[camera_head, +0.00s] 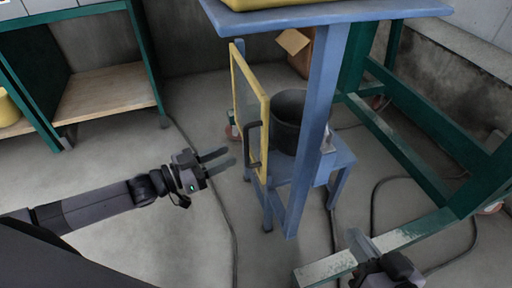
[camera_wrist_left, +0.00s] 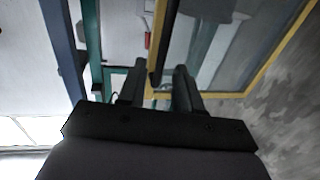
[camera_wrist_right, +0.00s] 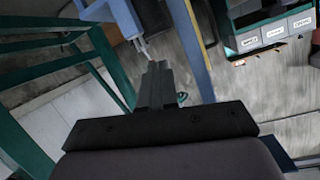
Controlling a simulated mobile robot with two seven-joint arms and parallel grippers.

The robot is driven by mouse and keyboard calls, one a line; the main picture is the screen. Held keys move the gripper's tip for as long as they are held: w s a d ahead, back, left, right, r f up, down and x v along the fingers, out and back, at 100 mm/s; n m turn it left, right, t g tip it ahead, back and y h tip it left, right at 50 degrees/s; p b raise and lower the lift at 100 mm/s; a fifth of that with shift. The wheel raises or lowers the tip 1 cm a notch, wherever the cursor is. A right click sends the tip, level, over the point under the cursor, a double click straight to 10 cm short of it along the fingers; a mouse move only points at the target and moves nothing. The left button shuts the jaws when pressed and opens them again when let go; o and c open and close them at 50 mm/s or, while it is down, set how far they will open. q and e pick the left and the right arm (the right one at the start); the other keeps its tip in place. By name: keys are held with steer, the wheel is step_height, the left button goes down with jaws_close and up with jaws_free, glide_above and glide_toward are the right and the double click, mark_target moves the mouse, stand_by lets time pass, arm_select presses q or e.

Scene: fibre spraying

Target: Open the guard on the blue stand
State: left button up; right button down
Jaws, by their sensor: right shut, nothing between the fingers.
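The blue stand (camera_head: 320,120) is right of centre in the head view. Its guard (camera_head: 262,92), a clear panel in a yellow frame with a dark handle (camera_head: 253,136), stands upright on the stand's left side. I cannot tell whether it is ajar. My left gripper (camera_head: 220,160) is open and empty, a short way left of the handle, fingers pointing at the guard. In the left wrist view the yellow frame (camera_wrist_left: 275,65) shows beyond the open fingers (camera_wrist_left: 160,85). My right gripper (camera_head: 360,242) is shut and empty at the lower right, apart from the stand.
A black bucket (camera_head: 288,120) sits on the stand's lower shelf behind the guard. A green metal frame (camera_head: 400,135) stands on the right, its low beam near my right gripper. A green-legged bench (camera_head: 105,92) is at the left. Cables cross the floor.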

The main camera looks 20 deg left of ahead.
arm_select(q)
steer(key=b, duration=0.3)
glide_above(247, 163)
steer(key=shift+w+a, duration=0.1)
steer(key=shift+w, duration=0.25)
arm_select(e)
steer(key=shift+s+d+n+t+h, duration=0.2)
steer(key=shift+d+n+t+h, duration=0.15)
steer(key=shift+d+t, duration=0.35)
arm_select(q)
jaws_close()
